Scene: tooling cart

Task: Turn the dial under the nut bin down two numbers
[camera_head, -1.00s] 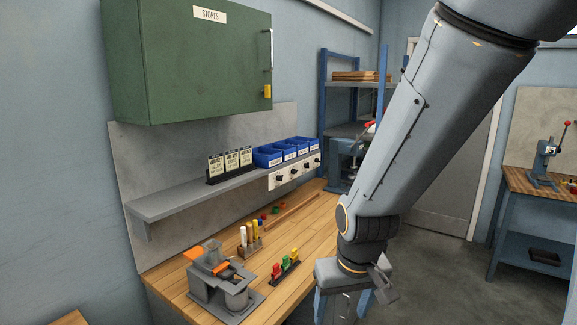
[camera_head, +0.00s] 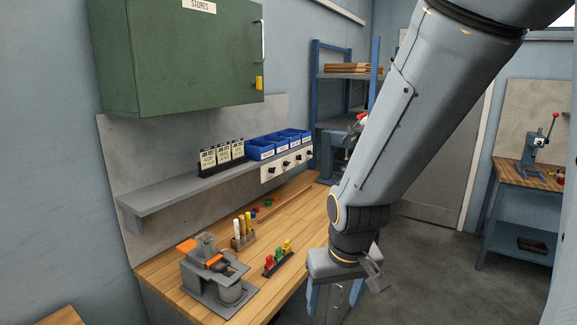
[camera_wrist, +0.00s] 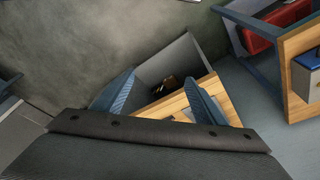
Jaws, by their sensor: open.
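Several blue bins (camera_head: 261,149) stand in a row at the right end of the grey wall shelf. Their labels are too small to read, so I cannot tell which is the nut bin. A pale panel with several dark dials (camera_head: 285,163) is on the shelf front below the bins; the dial numbers are too small to read. My gripper (camera_head: 338,298) points down beside the bench's right edge, well below and to the right of the dials. In the wrist view my gripper (camera_wrist: 160,97) is open, with nothing between its blue fingers. No dial shows there.
On the wooden bench (camera_head: 215,256) stand a grey fixture with orange parts (camera_head: 215,272), a holder with white and yellow sticks (camera_head: 243,234), and a rack of coloured pieces (camera_head: 278,257). Job cards (camera_head: 221,155) stand on the shelf. A green cabinet (camera_head: 185,60) hangs above.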

